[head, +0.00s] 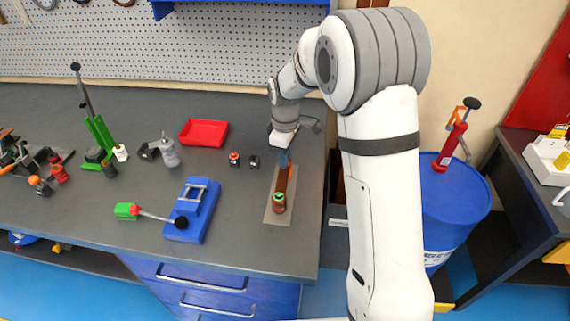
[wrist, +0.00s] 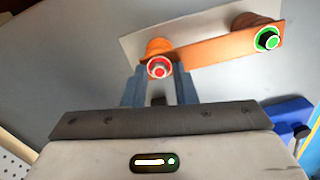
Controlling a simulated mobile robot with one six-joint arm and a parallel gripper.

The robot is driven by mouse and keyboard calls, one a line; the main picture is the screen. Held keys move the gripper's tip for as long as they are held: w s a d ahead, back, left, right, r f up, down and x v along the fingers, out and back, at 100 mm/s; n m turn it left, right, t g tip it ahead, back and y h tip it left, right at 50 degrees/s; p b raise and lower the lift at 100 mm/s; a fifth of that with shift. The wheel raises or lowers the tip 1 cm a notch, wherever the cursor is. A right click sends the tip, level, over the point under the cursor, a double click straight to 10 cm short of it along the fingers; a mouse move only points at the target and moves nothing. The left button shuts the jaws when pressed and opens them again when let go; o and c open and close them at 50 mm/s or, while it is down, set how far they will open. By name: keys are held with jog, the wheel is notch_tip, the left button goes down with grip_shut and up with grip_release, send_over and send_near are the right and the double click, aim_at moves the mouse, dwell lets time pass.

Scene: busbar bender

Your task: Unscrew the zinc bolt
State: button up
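The silvery bolt head with a red ring, seemingly the zinc bolt (wrist: 159,67), is at the bar's near end in the wrist view. A dark bolt with a green ring (wrist: 268,41) is at the other end. My gripper (wrist: 160,74) is over the red-ringed bolt, with one blue finger on each side of its head. I cannot tell whether the fingers touch it. In the head view my gripper (head: 284,158) hides that bolt.
A blue tool with a black-knobbed lever (head: 190,212) stands left of the busbar. A red-topped part (head: 234,158) and a small black part (head: 254,161) stand beside the gripper. A red tray (head: 203,133) lies behind. Bare bench lies between the busbar and blue tool.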

dwell(0.3)
jog(key=shift+m, duration=0.6)
grip_shut()
